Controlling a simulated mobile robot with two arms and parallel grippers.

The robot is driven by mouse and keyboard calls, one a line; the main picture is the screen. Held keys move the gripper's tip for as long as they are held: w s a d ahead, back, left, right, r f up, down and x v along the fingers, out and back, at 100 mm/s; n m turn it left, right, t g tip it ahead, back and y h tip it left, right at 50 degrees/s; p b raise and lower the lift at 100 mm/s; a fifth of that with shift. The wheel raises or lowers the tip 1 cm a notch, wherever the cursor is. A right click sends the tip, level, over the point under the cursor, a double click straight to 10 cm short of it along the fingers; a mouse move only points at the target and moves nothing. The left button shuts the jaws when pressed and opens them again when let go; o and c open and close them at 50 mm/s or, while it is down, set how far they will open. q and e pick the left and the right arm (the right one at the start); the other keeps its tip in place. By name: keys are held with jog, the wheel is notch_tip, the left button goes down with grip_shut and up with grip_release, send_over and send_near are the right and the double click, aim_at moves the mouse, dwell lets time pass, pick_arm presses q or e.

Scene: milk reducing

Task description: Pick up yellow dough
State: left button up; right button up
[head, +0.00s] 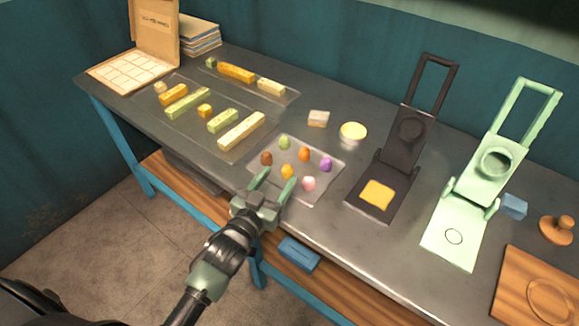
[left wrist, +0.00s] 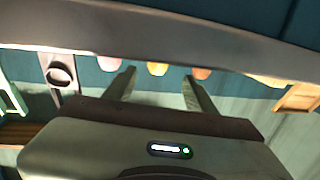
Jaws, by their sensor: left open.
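The yellow dough (head: 288,171) is a small rounded lump near the front of a clear tray (head: 318,188) on the grey table. Other small lumps share the tray: green, brown, orange, purple and pink. My left gripper (head: 274,183) is open and empty at the tray's front edge, its fingers pointing towards the yellow lump and still apart from it. In the left wrist view a yellow-orange lump (left wrist: 157,68) shows between the two open fingers (left wrist: 160,88), with other lumps to either side. My right gripper is not in view.
A larger tray (head: 150,110) with yellow and green bars lies to the left. A black press (head: 405,150) with a yellow square and a green press (head: 470,200) stand to the right. A yellow-filled bowl (head: 353,132) and a pale block (head: 318,118) sit behind the small tray.

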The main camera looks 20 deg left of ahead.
aim_at(287, 172)
pick_arm(q)
jog(key=w, duration=0.3)
jog(key=w+d+p, duration=0.1)
jog(key=shift+w+d+f, duration=0.1)
jog(key=shift+w+f, duration=0.15)
jog(key=shift+f, duration=0.05)
jog(key=shift+w+f, duration=0.1)
jog(key=shift+w, duration=0.2)
jog(key=shift+c, duration=0.4)
grip_shut()
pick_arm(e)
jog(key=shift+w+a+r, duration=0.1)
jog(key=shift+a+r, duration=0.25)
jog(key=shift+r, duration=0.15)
